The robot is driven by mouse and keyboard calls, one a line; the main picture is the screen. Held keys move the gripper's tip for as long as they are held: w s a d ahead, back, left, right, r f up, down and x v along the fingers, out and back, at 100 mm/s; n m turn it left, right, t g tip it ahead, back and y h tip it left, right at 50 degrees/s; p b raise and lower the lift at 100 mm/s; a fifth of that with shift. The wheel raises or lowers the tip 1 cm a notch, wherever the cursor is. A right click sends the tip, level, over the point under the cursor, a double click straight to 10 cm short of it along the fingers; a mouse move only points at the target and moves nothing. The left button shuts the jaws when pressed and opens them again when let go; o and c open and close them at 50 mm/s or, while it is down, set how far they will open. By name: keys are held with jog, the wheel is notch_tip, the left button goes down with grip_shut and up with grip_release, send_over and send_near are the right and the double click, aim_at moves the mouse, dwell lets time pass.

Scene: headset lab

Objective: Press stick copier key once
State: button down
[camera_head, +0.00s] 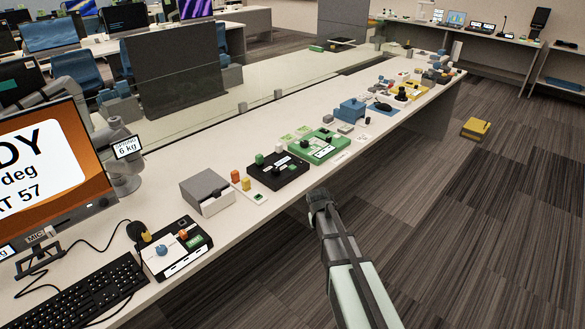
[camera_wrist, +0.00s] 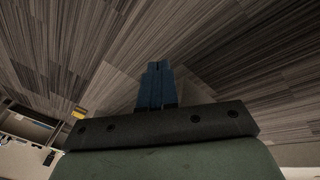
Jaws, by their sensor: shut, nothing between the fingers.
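My gripper (camera_head: 318,196) hangs off the near edge of the long white table, over the carpet and apart from every device. In the wrist view its two blue fingers (camera_wrist: 156,84) are together, with nothing between them. I cannot tell for sure which device is the stick copier. A black box (camera_head: 262,178) with green and black knobs and white labels sits on the table, up and left of my gripper. A green device (camera_head: 340,150) with a dark knob and white panel stands just beyond it. No key is readable at this size.
A grey box (camera_head: 207,191) and a black-and-white panel (camera_head: 172,262) with coloured knobs stand to the left, near a keyboard (camera_head: 85,293) and an orange-screened monitor (camera_head: 55,160). A blue device (camera_head: 349,110) and many small items crowd the far table.

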jog(key=w+a+r+t+h, duration=0.1)
jog(key=w+a+r, duration=0.2)
jog(key=w+r, duration=0.3)
jog(key=w+a+r+t, duration=0.1)
jog(key=w+a+r, duration=0.15)
jog(key=w, duration=0.55)
notch_tip(320, 180, up, 14)
jog(key=n+t+h, duration=0.1)
jog(key=t, duration=0.2)
send_over(291, 168)
jog(key=shift+w+f, duration=0.15)
jog(key=shift+f, duration=0.05)
jog(key=shift+f, duration=0.1)
jog(key=shift+f, duration=4.3)
jog(key=shift+f, duration=0.15)
jog(key=shift+f, duration=0.3)
